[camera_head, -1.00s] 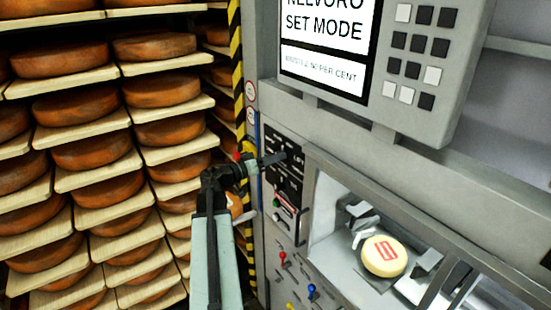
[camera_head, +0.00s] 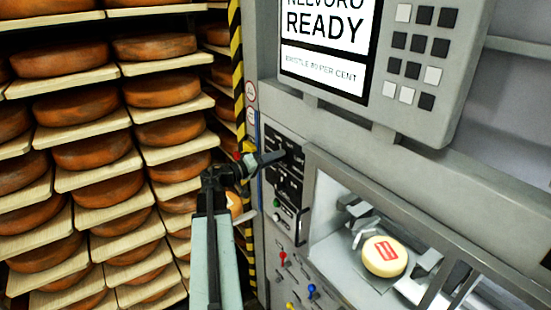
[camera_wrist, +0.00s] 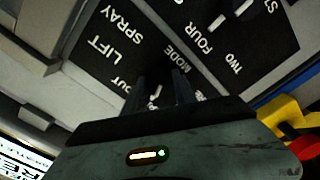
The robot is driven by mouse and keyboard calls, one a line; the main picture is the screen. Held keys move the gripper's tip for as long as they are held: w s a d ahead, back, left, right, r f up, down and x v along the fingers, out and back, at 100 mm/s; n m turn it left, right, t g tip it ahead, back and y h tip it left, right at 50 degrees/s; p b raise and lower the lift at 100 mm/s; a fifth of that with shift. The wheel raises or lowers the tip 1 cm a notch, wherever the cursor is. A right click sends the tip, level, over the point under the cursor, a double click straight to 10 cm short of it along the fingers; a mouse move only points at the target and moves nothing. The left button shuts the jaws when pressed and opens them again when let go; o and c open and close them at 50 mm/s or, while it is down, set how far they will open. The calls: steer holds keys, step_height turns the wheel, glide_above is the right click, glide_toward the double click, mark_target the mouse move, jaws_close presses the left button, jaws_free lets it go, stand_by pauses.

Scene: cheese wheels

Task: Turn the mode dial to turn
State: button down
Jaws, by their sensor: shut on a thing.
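The mode dial (camera_wrist: 155,92) is a small knob with a white mark, on a black panel under the word MODE. My gripper (camera_wrist: 158,90) is shut on it, one dark finger on each side, in the wrist view. The fingers hide most of the dial. The words SPRAY and LIFT show to its left; I cannot read which setting it points to. In the head view my gripper (camera_head: 274,158) reaches the black control panel (camera_head: 285,186) from the left. The screen (camera_head: 327,38) above reads READY, with a smaller, blurred line below.
A second dial (camera_wrist: 230,16) marked FOUR and TWO is close by. Coloured levers (camera_head: 311,291) are below the panel. A cheese wheel (camera_head: 384,257) with a red label sits in the machine's bay at right. Cheese shelves (camera_head: 107,220) fill the left.

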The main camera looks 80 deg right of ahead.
steer(key=c, duration=1)
jaws_free()
steer(key=v, duration=0.8)
